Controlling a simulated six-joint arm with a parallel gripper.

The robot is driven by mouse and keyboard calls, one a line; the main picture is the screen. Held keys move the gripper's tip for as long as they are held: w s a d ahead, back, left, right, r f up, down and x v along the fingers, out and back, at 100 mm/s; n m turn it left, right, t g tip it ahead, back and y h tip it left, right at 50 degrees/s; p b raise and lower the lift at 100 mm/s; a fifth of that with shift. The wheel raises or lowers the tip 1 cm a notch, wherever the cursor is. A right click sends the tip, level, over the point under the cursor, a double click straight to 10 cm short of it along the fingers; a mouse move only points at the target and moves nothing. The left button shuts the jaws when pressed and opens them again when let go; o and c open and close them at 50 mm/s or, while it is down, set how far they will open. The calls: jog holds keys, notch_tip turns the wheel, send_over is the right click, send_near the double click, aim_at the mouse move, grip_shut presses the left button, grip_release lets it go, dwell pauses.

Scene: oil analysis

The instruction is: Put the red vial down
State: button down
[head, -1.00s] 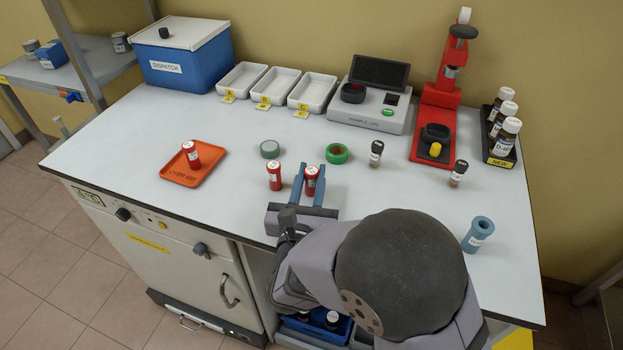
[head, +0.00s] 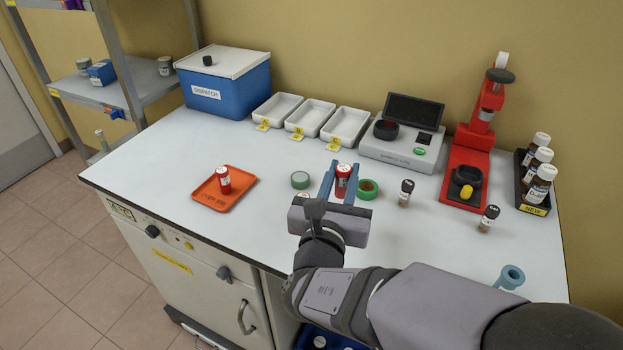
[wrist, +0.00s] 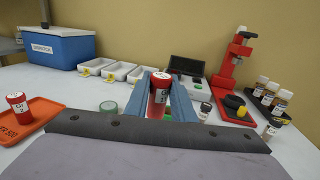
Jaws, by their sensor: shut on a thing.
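My gripper (head: 343,178) is shut on a red vial (head: 343,184), which stands upright between its two blue fingers. In the wrist view the held vial (wrist: 160,92) has a white label and dark markings. I cannot tell whether its base touches the table. Another red vial (head: 302,195) is mostly hidden behind my gripper, to the left; only its top shows. A third red vial (head: 223,178) stands on the orange tray (head: 205,200) at the left, and also shows in the wrist view (wrist: 17,103).
Small dark-capped vials (head: 405,192) (head: 489,218) stand to the right. White trays (head: 345,138) and a device (head: 385,155) are behind. The front left table is clear.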

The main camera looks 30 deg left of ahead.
jog(key=shift+a, duration=0.1)
jog(key=s+a+r+n+g+y+p, duration=0.1)
jog(key=a+r+n+y+p, duration=0.1)
jog(key=a, duration=1.3)
jog(key=s+a+r+n+g+y+p, duration=0.1)
jog(key=a+r+y+p, duration=0.3)
jog(key=a, duration=1.2)
notch_tip(320, 180, up, 3)
jog(key=shift+s+f+n+g+y+p, duration=0.15)
jog(key=shift+s+n+g+y+p, duration=0.2)
jog(key=shift+s+n, duration=0.35)
notch_tip(320, 180, down, 10)
jog(key=p, duration=0.1)
jog(key=shift+w+p, duration=0.15)
jog(key=shift+p, duration=0.2)
jog(key=shift+f+b, duration=0.55)
jog(key=shift+b, duration=0.35)
jog(key=c, duration=1.5)
grip_release()
